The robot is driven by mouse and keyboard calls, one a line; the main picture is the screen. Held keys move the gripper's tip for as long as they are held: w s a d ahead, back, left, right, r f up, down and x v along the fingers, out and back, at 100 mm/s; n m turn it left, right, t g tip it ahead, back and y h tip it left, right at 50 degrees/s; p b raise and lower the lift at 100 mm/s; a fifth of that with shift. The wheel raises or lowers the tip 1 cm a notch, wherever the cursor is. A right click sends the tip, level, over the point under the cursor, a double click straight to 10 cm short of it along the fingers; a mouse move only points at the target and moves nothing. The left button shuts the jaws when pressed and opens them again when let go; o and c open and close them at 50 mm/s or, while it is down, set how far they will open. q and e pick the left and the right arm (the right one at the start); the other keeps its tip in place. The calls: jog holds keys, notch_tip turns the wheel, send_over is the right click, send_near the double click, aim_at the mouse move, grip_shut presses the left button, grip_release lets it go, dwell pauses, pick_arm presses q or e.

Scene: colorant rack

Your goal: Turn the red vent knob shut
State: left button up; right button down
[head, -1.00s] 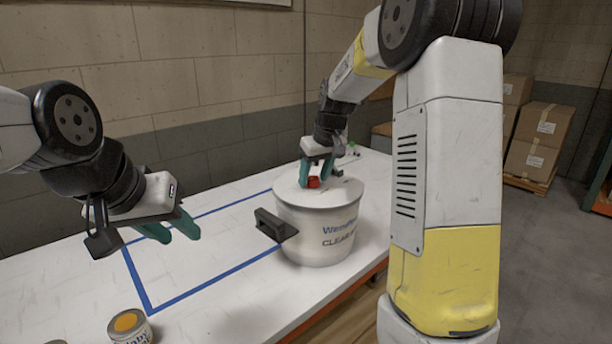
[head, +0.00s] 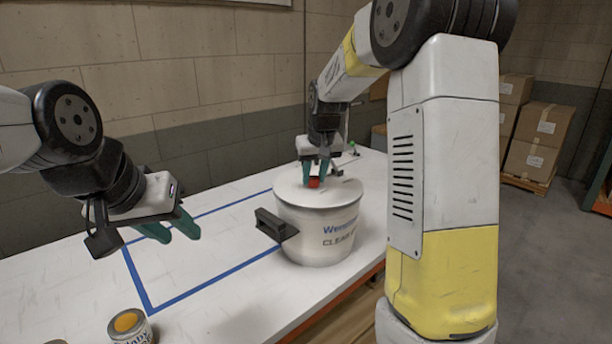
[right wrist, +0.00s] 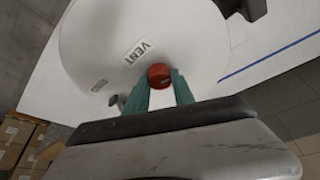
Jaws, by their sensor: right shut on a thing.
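The red vent knob (head: 313,182) sits on the lid of the white pot (head: 318,222). In the right wrist view the knob (right wrist: 159,75) lies beside a "VENT" label (right wrist: 138,51) on the lid. My right gripper (head: 315,172) comes down from above and is shut on the knob, with a green finger on each side of it. In the right wrist view its fingers (right wrist: 158,90) partly cover the knob's near side. My left gripper (head: 172,228) is empty over the left part of the table, its two green fingers apart.
The pot has a dark side handle (head: 275,224) facing left. Blue tape (head: 205,285) marks a clear rectangle on the white table (head: 245,315). A can with an orange top (head: 128,323) stands at the near left. Cardboard boxes (head: 535,140) are at the back right.

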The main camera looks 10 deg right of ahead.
jog(key=m, duration=0.1)
jog(key=m+h, duration=0.1)
jog(key=m, duration=0.1)
jog(key=shift+a+m, duration=0.2)
jog(key=shift+m, duration=0.1)
jog(key=m+h, duration=0.1)
jog(key=m, duration=0.2)
jog(key=shift+w+m+h, duration=0.1)
jog(key=shift+m+h, duration=0.2)
jog(key=shift+h, duration=0.1)
jog(key=m, duration=0.2)
jog(key=m+g+h, duration=0.1)
jog(key=m, duration=0.1)
jog(key=shift+a+g, duration=0.15)
jog(key=shift+g, duration=0.15)
jog(key=shift+w+m+g+h, duration=0.1)
jog(key=shift+m+g+h, duration=0.4)
jog(key=shift+m, duration=1.4)
jog(key=c, duration=1.1)
grip_release()
jog(key=shift+o, duration=0.2)
